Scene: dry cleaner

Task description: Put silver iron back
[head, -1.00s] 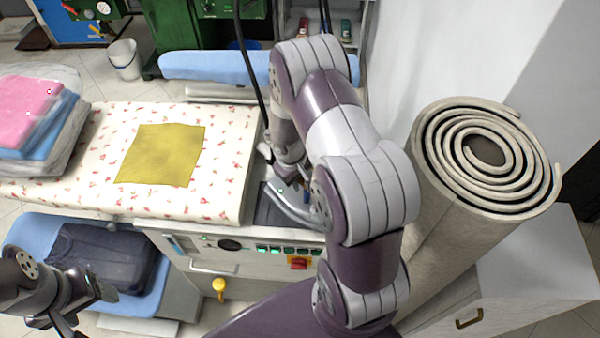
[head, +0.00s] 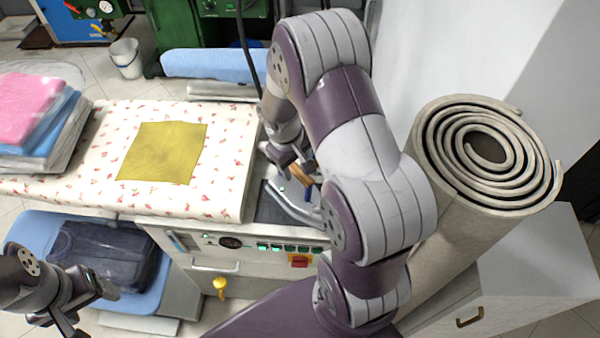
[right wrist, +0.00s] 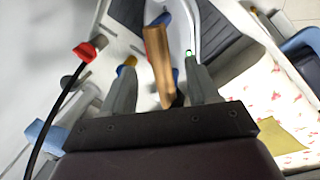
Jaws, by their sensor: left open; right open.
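A brown handle (head: 298,172), apparently the silver iron's, shows beside my right gripper (head: 291,168), over the end of the board unit. In the right wrist view the handle (right wrist: 158,60) lies between the two spread fingers of the right gripper (right wrist: 160,62). Whether the fingers touch it cannot be told. The iron's silver body is mostly hidden; a blue part shows near the handle. A dark pad (head: 272,212) with a curved metal rail (head: 290,204) is just below the gripper; both also show in the right wrist view. My left gripper (head: 88,308) is open and empty at lower left.
The ironing board (head: 225,150) carries a yellow cloth (head: 162,153) and, at left, bagged folded clothes (head: 35,115). A control panel (head: 255,245) is on its front. A rolled carpet (head: 450,215) stands at right. A black cable (right wrist: 58,125) hangs close to the right gripper.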

